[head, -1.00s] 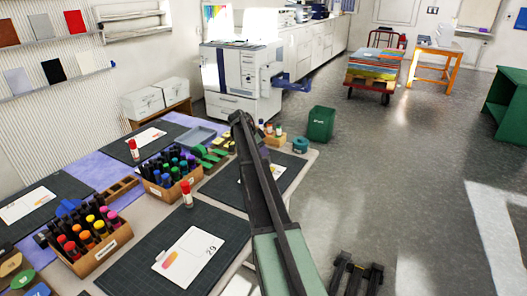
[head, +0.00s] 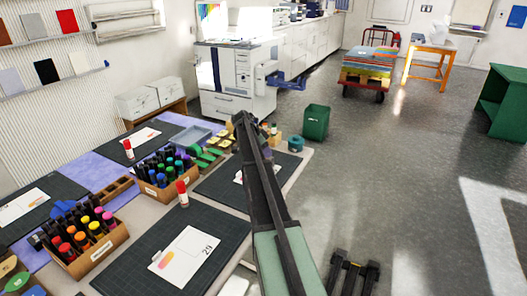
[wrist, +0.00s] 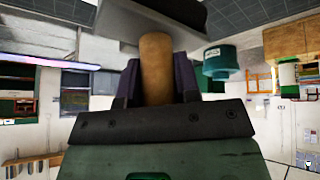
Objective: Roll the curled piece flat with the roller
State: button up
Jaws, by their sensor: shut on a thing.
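In the wrist view my gripper (wrist: 157,88) is shut on a tan, wooden-looking upright handle (wrist: 156,62). A dark and pale grey body at the handle's far end is cut off by the top edge; I cannot tell its full shape. In the head view my arm covers the gripper and what it holds. A white card marked 29 (head: 190,256) lies on the near dark cutting mat (head: 222,226), with an orange-pink piece (head: 167,257) on its left part. How far that piece curls is too small to tell. Another white card is partly hidden behind my arm.
Boxes of colored bottles (head: 84,246) and (head: 168,178) stand on the table. A red-capped glue stick (head: 183,194) stands by the near mat. A teal roll (head: 296,144) sits at the table's far right corner. A green bin (head: 315,122) stands on the floor beyond.

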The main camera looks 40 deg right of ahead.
jog(key=shift+s+d, duration=0.3)
jog(key=shift+s, duration=0.35)
jog(key=shift+s+d, duration=0.3)
jog(key=shift+s, duration=0.3)
jog(key=shift+w+a, duration=0.35)
jog(key=shift+w, duration=0.4)
jog(key=shift+w+a, duration=0.35)
jog(key=shift+w, duration=0.4)
jog(key=shift+r, duration=0.1)
notch_tip(320, 180, up, 7)
jog(key=p, duration=0.7)
notch_tip(320, 180, up, 3)
jog(key=p, duration=0.3)
jog(key=shift+f, duration=0.25)
